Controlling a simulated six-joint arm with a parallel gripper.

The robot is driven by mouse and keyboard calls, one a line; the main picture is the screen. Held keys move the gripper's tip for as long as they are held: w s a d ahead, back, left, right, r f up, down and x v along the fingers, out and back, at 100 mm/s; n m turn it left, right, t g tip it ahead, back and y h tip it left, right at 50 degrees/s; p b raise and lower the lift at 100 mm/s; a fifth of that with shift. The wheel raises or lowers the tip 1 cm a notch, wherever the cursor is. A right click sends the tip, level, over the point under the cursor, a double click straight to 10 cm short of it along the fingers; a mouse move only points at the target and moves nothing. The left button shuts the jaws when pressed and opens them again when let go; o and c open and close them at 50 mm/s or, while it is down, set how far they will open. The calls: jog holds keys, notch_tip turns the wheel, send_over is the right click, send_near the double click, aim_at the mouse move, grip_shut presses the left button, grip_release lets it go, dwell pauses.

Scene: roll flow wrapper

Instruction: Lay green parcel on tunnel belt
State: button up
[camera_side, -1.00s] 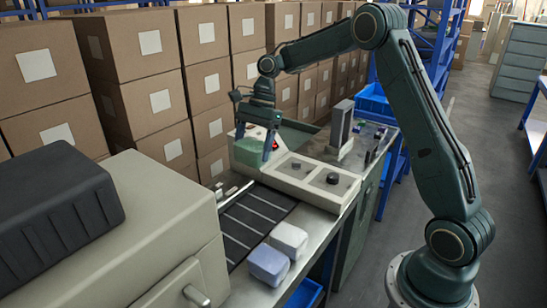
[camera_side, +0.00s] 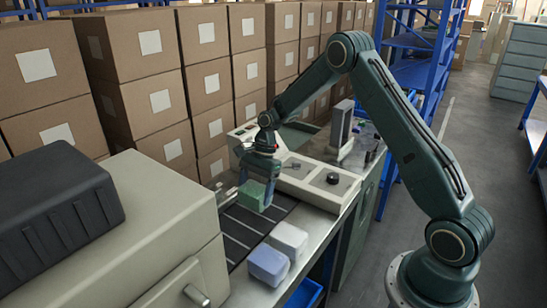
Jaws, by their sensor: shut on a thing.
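My gripper (camera_side: 260,178) is shut on the green parcel (camera_side: 253,195), a small pale-green block between its fingers. The parcel is over the far end of the tunnel belt (camera_side: 238,237), a dark belt with light cross bars leading toward the beige machine. I cannot tell whether the parcel touches the belt or hangs just above it. The fingers hide part of the parcel.
A white parcel (camera_side: 289,239) and a blue-lilac parcel (camera_side: 268,264) lie on the metal table right of the belt. The beige machine housing (camera_side: 150,215) stands at left. A control panel (camera_side: 318,181) with knobs lies behind. Stacked cartons (camera_side: 160,100) line the back.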

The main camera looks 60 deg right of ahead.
jog(key=shift+f, duration=0.1)
jog(key=shift+f, duration=2.05)
jog(key=shift+f, duration=0.1)
jog(key=o, duration=1.1)
jog(key=v, duration=1.2)
